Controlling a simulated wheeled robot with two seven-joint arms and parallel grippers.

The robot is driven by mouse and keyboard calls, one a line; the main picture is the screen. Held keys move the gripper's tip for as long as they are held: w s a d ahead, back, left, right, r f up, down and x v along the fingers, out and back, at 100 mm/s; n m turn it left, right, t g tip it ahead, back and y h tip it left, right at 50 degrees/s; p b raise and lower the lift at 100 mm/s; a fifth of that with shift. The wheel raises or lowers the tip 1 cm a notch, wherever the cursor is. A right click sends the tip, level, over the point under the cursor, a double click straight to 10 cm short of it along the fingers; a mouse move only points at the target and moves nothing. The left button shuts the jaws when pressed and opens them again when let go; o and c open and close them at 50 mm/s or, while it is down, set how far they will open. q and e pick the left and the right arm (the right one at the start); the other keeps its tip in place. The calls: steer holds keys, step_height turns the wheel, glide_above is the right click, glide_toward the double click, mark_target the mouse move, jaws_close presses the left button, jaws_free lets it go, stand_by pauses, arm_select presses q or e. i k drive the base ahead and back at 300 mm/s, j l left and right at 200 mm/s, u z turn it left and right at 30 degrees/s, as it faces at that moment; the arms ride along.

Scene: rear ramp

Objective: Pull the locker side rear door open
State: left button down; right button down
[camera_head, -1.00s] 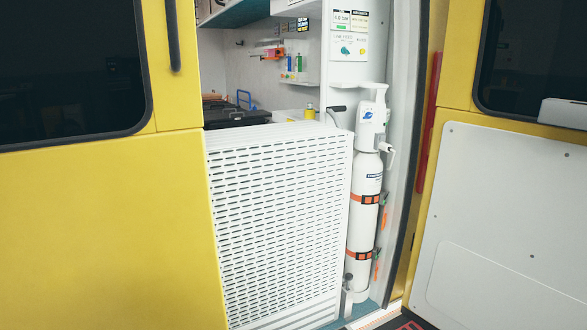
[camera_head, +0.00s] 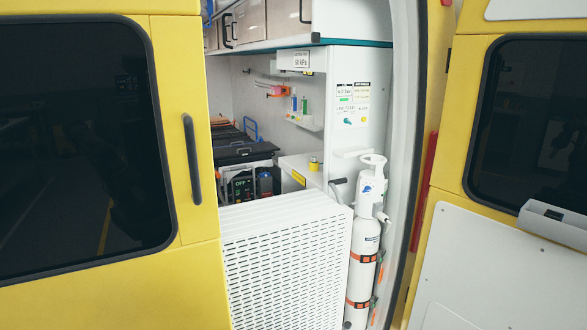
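A yellow rear door (camera_head: 110,285) with a dark window fills the left side of the head view. It stands across the left part of the vehicle's rear opening. A dark vertical handle (camera_head: 192,160) is on this door near its right edge. A second yellow door (camera_head: 462,140) stands open at the right, its white inner panel (camera_head: 490,265) and a grey fitting (camera_head: 555,222) facing me. The frames do not label which door is the locker side one. Neither of my grippers is in view.
Between the doors, a white slotted ramp panel (camera_head: 283,262) stands upright in the opening. A white gas cylinder (camera_head: 364,255) with orange straps stands beside it. Behind are overhead cabinets (camera_head: 262,20), a black case (camera_head: 243,152) and a worktop.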

mark_target(109, 220)
steer(key=z, duration=1.7)
steer(key=i+u, duration=0.1)
steer(key=u, duration=3.75)
steer(key=l+u, duration=0.45)
steer(key=l, duration=0.35)
steer(key=k+l+u, duration=0.15)
steer(key=l+u, duration=0.3)
steer(key=l, duration=0.35)
